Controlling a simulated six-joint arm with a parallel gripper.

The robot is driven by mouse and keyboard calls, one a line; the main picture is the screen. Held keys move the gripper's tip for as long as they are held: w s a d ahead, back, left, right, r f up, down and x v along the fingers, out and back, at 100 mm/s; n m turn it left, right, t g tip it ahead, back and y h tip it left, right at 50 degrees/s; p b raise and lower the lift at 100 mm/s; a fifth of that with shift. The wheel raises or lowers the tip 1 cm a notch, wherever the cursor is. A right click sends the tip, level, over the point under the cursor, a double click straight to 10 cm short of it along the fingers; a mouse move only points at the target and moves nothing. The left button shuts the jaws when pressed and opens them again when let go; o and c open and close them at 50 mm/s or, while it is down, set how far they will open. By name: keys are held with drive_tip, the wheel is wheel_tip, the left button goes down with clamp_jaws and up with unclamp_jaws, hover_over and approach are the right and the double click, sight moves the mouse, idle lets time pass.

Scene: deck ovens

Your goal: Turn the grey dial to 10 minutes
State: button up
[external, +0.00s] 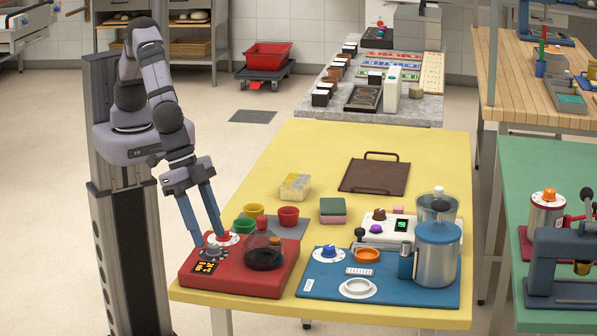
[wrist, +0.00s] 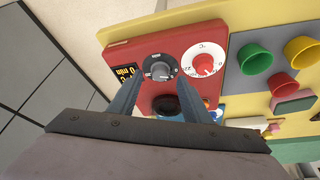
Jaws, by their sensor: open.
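The grey dial (wrist: 159,70) sits on the red unit (external: 240,285), beside a small dark display (wrist: 124,73) with orange digits. The display seems to read 0 min in the wrist view; the digits are partly cut by my finger and small. A red dial (wrist: 204,66) with a white scale marked °C is next to the grey dial. In the external view the grey dial (external: 212,252) is by my fingertips. My gripper (external: 207,244) is open, pointing down, with its fingers on either side of the grey dial. Contact with the dial cannot be told.
A dark round glass vessel (external: 264,256) stands on the red unit, right of the dials. Green, yellow and red cups (external: 289,217) stand behind on a grey mat. A blue unit (external: 390,290) with a steel canister is to the right.

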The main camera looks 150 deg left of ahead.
sight(213, 249)
drive_tip(key=shift+x, duration=1.15)
drive_tip(key=c, duration=1)
